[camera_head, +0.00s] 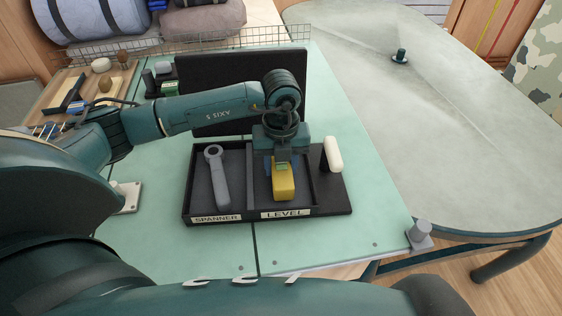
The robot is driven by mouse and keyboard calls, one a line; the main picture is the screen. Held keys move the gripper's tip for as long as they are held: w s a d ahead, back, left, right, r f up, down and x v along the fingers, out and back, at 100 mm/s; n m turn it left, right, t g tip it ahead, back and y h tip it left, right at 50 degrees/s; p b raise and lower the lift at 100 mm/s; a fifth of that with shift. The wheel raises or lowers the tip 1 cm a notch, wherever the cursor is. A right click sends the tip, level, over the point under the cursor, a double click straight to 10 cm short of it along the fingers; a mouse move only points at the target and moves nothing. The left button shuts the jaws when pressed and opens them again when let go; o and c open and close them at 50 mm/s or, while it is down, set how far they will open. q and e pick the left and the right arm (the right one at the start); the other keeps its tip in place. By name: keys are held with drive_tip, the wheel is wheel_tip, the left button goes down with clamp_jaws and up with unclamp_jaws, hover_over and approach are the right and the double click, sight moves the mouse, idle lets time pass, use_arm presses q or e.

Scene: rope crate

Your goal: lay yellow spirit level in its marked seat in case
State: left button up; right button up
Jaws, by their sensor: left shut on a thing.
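The black case (187,206) lies open on the light green table, with its dark lid upright at the back. A spanner (216,178) lies in the left compartment, labelled SPANNER. The yellow spirit level (284,184) is at the right compartment, labelled LEVEL. My left gripper (281,160) is above that compartment, pointing down and shut on the level. The gripper hides the level's far part. I cannot tell whether the level touches the compartment floor. My right gripper is not in view.
A white rounded handle (333,154) stands at the case's right side. A wooden tray (84,90) with small items sits at the back left, near a wire basket (200,42). A grey-topped table (440,120) at right is mostly clear.

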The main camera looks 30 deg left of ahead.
use_arm(q)
drive_tip(key=shift+f+b, duration=0.4)
drive_tip(key=shift+f, duration=0.2)
idle(0.6)
drive_tip(key=o, duration=1.3)
drive_tip(key=shift+c, duration=0.2)
wheel_tip(320, 180, up, 13)
drive_tip(key=shift+r, duration=0.1)
